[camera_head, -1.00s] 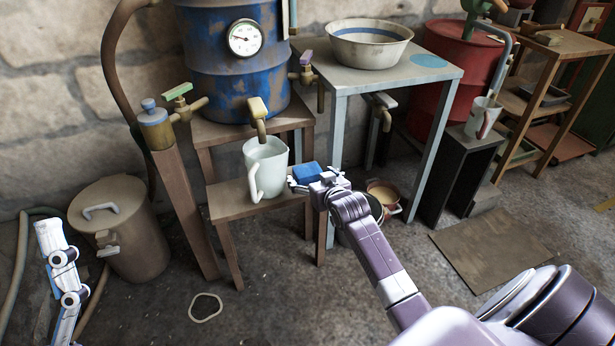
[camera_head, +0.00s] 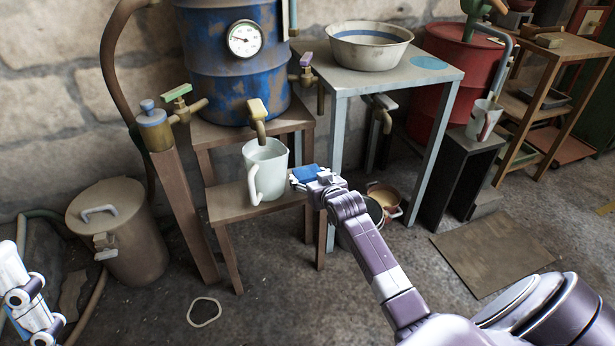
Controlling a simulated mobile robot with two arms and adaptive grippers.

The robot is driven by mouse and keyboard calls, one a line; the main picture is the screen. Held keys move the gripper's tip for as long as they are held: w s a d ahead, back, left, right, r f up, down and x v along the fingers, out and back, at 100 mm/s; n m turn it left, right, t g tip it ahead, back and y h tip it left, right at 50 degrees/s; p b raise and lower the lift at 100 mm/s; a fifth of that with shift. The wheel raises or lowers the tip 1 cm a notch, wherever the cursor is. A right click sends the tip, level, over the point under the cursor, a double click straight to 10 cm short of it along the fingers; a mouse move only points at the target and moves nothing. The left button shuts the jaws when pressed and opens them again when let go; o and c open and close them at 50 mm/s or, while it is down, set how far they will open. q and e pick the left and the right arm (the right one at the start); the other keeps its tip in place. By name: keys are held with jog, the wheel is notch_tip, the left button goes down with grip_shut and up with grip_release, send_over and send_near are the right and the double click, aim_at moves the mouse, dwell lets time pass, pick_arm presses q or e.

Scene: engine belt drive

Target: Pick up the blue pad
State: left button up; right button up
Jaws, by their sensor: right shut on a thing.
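The blue pad (camera_head: 306,173) is at the right end of the low wooden bench, beside the white pitcher. My right gripper (camera_head: 304,181) is at the pad, shut on it, with its near side partly hidden by the fingers. I cannot tell whether the pad touches the bench.
The white pitcher (camera_head: 266,170) stands on the low bench (camera_head: 228,203) just left of the pad, under a tap (camera_head: 257,112). A grey table (camera_head: 385,80) with a basin (camera_head: 369,45) stands behind to the right. Buckets (camera_head: 384,195) stand on the floor beyond my right gripper.

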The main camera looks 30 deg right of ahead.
jog(key=shift+c, duration=1)
jog(key=shift+r, duration=0.1)
